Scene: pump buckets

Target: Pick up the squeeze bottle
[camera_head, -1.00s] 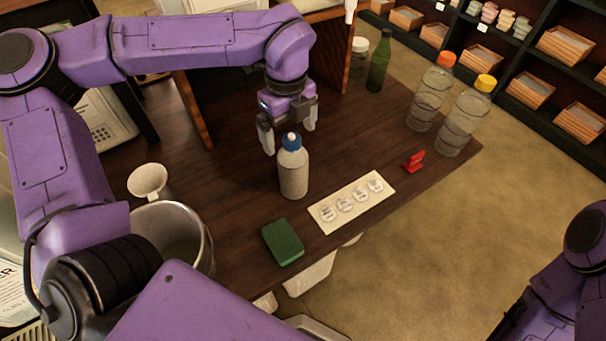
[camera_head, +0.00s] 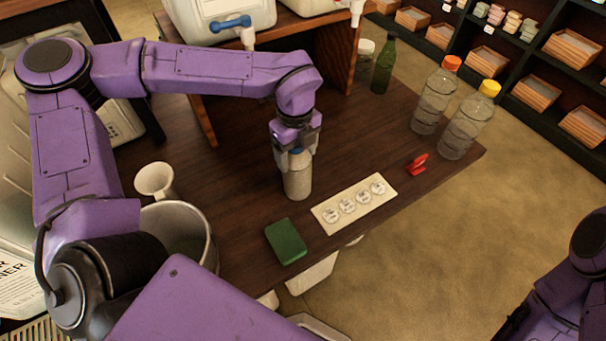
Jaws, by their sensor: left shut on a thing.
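The squeeze bottle (camera_head: 298,183) is pale grey-white with a blue cap and stands upright on the dark wooden table (camera_head: 234,235). My left gripper (camera_head: 296,153) comes down from above and is shut on the bottle's top, one finger on each side of the cap. The fingers and wrist hide most of the cap. The bottle's base appears to be on the table. My right arm shows at the lower right edge, but its gripper is out of view.
A green sponge (camera_head: 286,241) and a card with round labels (camera_head: 354,204) lie near the bottle. A metal bucket (camera_head: 208,245) and white funnel (camera_head: 155,180) stand left. A red clip (camera_head: 417,164), clear bottles (camera_head: 466,124) and a green bottle (camera_head: 383,66) are right.

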